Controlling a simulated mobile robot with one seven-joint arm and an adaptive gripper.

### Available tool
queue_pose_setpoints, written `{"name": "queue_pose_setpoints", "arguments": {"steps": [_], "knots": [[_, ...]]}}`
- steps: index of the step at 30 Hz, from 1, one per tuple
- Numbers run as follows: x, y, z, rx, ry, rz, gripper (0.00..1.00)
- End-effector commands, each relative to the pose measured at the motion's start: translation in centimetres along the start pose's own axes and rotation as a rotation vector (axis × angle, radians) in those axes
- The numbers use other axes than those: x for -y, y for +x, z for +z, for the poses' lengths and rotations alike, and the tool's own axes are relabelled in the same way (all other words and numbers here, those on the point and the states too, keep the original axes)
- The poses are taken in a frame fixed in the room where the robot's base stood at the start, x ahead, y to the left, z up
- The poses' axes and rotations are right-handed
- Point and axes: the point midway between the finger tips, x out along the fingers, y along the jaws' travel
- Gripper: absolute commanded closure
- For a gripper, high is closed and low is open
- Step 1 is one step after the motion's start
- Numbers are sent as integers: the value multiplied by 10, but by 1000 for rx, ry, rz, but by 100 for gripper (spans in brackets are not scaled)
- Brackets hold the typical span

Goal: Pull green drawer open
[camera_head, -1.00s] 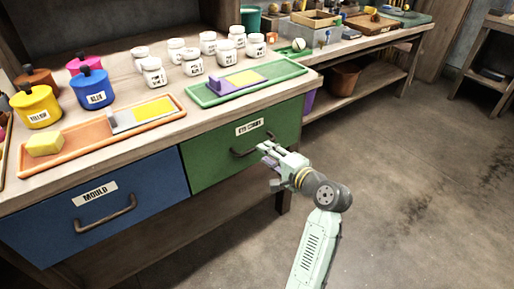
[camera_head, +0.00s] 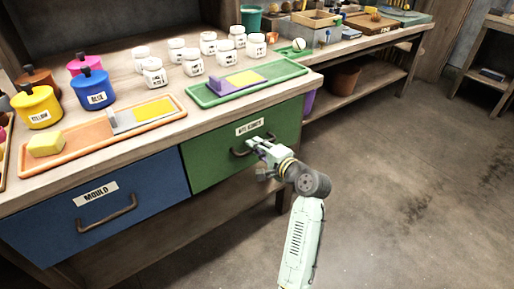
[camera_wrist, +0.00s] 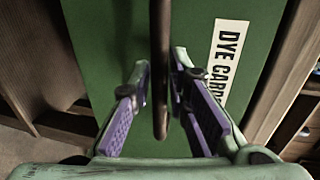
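The green drawer (camera_head: 213,160) is in the bench front, to the right of the blue drawer, and looks shut. It bears a white label (camera_head: 250,127), which reads "DYE CAR…" in the wrist view (camera_wrist: 226,62). Its dark bar handle (camera_head: 240,152) is partly hidden behind my gripper (camera_head: 257,150) in the head view. In the wrist view the handle (camera_wrist: 160,70) runs up the picture between the two purple-padded fingers of my gripper (camera_wrist: 160,95). The fingers are open, with a gap on each side of the handle.
The blue drawer (camera_head: 100,205), labelled MOULD, is shut at the left. Several white jars, coloured pots and trays stand on the bench top (camera_head: 130,85). The floor (camera_head: 400,190) in front and to the right is clear.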

Motion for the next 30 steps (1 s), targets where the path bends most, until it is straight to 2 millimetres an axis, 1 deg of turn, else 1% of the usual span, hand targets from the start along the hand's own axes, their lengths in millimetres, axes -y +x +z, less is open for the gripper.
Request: {"name": "queue_pose_setpoints", "arguments": {"steps": [1,6,26,30], "knots": [[0,0,0,0,0,0,89],[0,0,0,0,0,0,100],[0,0,0,0,0,0,100],[-1,-6,0,-1,1,0,100]]}}
